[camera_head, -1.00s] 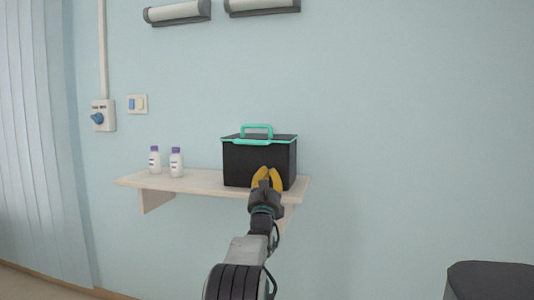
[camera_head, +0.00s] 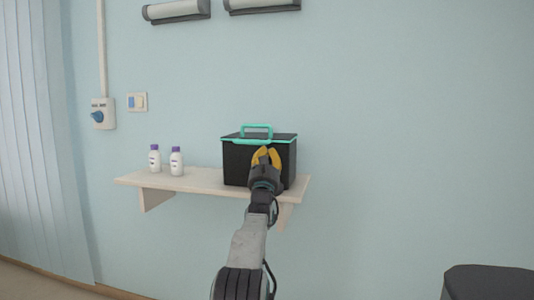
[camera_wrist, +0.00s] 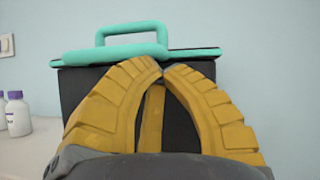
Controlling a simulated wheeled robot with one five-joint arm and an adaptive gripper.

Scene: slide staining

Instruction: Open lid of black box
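The black box (camera_head: 240,163) stands on the wall shelf with its dark, teal-edged lid (camera_head: 285,136) down. A teal handle (camera_head: 257,128) stands up above the lid, and a teal front strip runs along its edge. The box also shows in the wrist view (camera_wrist: 76,85), behind my fingers, with the handle (camera_wrist: 130,29) above them. My gripper (camera_head: 267,150) is in front of the box's front face, its yellow fingertips just below the lid's front edge. In the wrist view the fingertips (camera_wrist: 163,68) meet or nearly meet, with nothing between them. Contact with the box cannot be told.
Two white bottles with purple caps (camera_head: 176,162) stand left of the box on the pale shelf (camera_head: 205,182). A switch (camera_head: 137,102) and a socket (camera_head: 103,114) are on the wall. A dark object (camera_head: 490,284) is at lower right. The wall right of the box is clear.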

